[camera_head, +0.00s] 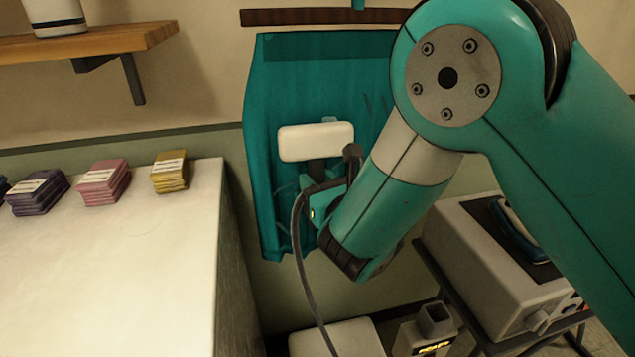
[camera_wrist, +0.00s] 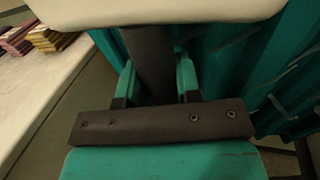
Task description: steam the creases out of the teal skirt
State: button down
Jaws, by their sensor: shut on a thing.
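The teal skirt (camera_head: 268,95) hangs on the wall below a dark rail (camera_head: 330,17); my arm hides its right side. Faint crease marks show on it low at the left and near my arm, and paler streaks show in the wrist view (camera_wrist: 222,45). My gripper (camera_head: 319,184) is shut on the dark handle (camera_wrist: 150,60) of a steamer. Its pale, wide steamer head (camera_head: 315,142) is level in front of the skirt's middle; I cannot tell whether it touches the cloth. A dark hose (camera_head: 302,250) runs down from it.
A white counter (camera_head: 110,270) with stacks of folded purple, pink (camera_head: 104,182) and yellow (camera_head: 170,172) cloths stands at left, under a wooden shelf (camera_head: 85,42). A grey unit bearing an iron (camera_head: 520,235) stands at lower right. A pale box (camera_head: 340,338) sits below.

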jog(key=shift+f+b, duration=7.8)
jog(key=shift+b, duration=0.4)
notch_tip(320, 180, down, 10)
jog(key=b, duration=0.9)
jog(key=shift+f, duration=0.1)
jog(key=shift+s+d+b, duration=0.25)
jog(key=shift+s+b, duration=0.55)
jog(key=shift+b, duration=0.25)
jog(key=shift+s+d+b, duration=0.2)
jog(key=shift+s+b, duration=0.6)
jog(key=shift+b, duration=0.25)
jog(key=shift+s+d+b, duration=0.25)
jog(key=shift+s+b, duration=0.55)
jog(key=shift+b, duration=0.25)
